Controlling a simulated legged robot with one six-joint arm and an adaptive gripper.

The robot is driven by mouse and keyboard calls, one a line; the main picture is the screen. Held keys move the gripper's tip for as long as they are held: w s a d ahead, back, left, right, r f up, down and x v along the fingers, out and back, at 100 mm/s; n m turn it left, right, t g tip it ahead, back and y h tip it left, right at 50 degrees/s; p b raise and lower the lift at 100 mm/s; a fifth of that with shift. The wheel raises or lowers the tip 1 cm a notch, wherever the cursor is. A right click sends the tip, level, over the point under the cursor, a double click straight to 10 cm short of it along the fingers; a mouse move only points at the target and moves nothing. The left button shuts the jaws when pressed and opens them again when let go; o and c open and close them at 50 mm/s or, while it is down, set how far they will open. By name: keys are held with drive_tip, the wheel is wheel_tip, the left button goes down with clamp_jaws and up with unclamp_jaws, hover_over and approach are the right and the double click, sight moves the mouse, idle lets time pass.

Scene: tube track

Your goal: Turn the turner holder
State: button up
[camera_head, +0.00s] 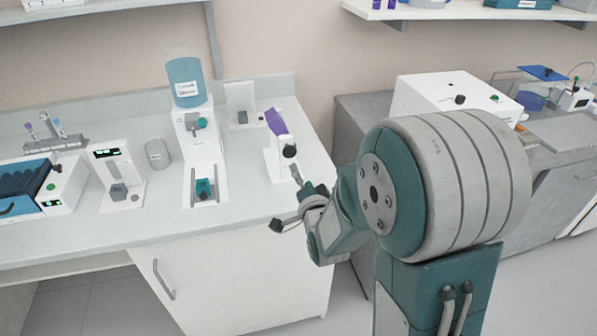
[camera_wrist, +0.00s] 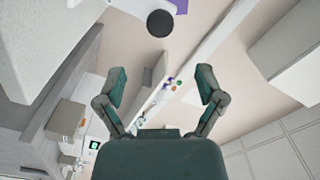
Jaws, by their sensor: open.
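The turner holder (camera_head: 276,158) is a white upright stand near the counter's right end, with a purple tube (camera_head: 275,122) at its top and a round black knob (camera_head: 289,151) on its side. In the wrist view the knob (camera_wrist: 160,23) is at the top centre, with part of the purple tube (camera_wrist: 180,6) beside it. My gripper (camera_head: 290,197) is just in front of and below the knob in the head view. Its two fingers (camera_wrist: 160,88) are spread wide with nothing between them. The knob lies outside the finger gap and looks untouched.
A dispenser with a blue bottle (camera_head: 184,82) stands left of the holder, with a small white stand (camera_head: 241,104) behind. A grey cylinder (camera_head: 157,154) and several devices are farther left. A white box machine (camera_head: 455,97) is on the right bench. The counter's front edge is close below my gripper.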

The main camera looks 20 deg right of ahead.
sight(291, 153)
drive_tip(key=w, duration=1)
drive_tip(key=shift+w+f, duration=0.1)
drive_tip(key=shift+w, duration=0.25)
drive_tip(key=c, duration=1.2)
